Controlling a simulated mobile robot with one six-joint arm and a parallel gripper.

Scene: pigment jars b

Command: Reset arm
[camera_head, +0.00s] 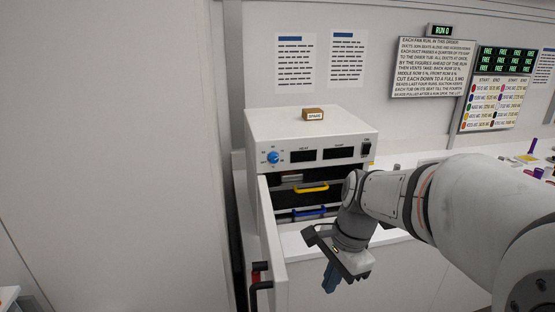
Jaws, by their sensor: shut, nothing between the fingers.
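My arm reaches in from the right in the head view. My gripper (331,277) hangs in front of the counter, pointing down, with its blue-grey fingers together and nothing between them. It is to the right of the open oven door (274,240) and apart from it. The white oven (312,127) stands on the counter behind my gripper. My wrist hides the lower right part of the oven front.
Inside the oven are a tray with a yellow handle (311,188) and one with a blue handle (308,211). A small brown box (313,114) sits on top. Small jars and other items stand on the far-right counter.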

